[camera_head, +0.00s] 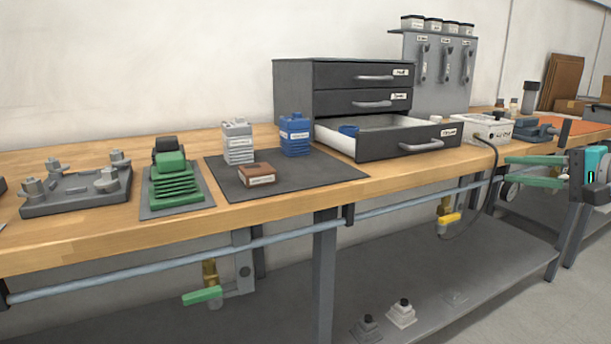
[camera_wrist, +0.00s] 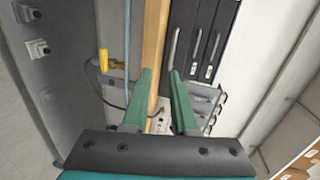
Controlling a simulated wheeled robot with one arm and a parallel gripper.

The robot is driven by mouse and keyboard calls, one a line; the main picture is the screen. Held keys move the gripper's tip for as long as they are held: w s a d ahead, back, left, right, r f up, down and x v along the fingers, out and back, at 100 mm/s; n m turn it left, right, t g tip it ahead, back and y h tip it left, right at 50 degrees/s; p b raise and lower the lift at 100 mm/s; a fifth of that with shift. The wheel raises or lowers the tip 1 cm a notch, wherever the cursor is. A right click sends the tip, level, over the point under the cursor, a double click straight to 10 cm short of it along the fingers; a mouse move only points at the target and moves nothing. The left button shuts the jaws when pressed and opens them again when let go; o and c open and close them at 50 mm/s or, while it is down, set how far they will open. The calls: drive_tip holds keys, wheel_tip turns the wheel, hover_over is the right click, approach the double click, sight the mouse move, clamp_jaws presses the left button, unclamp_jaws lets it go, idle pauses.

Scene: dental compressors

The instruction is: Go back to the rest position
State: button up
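My gripper (camera_head: 508,170) is at the right of the head view, in front of the bench's front edge. Its two green fingers are apart with nothing visible between them. In the wrist view the open fingers (camera_wrist: 160,74) point toward the bench edge, which runs upright in that turned picture. The grey drawer cabinet (camera_head: 293,90) stands on the bench to the left of my gripper. The two upper drawers are shut.
A dark mat (camera_head: 325,172) bears white, blue and brown blocks. A green ribbed part (camera_head: 172,178) and a grey fixture (camera_head: 80,193) stand farther left. A white box (camera_head: 486,129) with a cable is right of the drawer. A rail (camera_head: 260,242) and yellow-handled valve (camera_head: 449,218) are below the bench's edge.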

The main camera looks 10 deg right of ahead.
drive_tip(key=s+a+f+n+g, duration=0.2)
drive_tip(key=a+f+n+g, duration=0.3)
drive_tip(key=a, duration=0.8)
drive_tip(key=s+a+f+n+g, duration=0.1)
drive_tip(key=a+f+n+g, duration=0.35)
drive_tip(key=a, duration=0.85)
drive_tip(key=s+a+f+n+g, duration=0.1)
drive_tip(key=s+a+f, duration=0.45)
drive_tip(key=f, duration=0.35)
drive_tip(key=s+d+f+n+g+h, duration=0.1)
drive_tip(key=s+f+g+h, duration=0.1)
drive_tip(key=s+f, duration=0.4)
drive_tip(key=s+d+f+n+g+h+p, duration=0.1)
drive_tip(key=s+d+f+n+g+h, duration=0.1)
drive_tip(key=s+f, duration=0.5)
drive_tip(key=s+g+h, duration=0.1)
drive_tip(key=s, duration=0.4)
drive_tip(key=shift+f+h, duration=0.3)
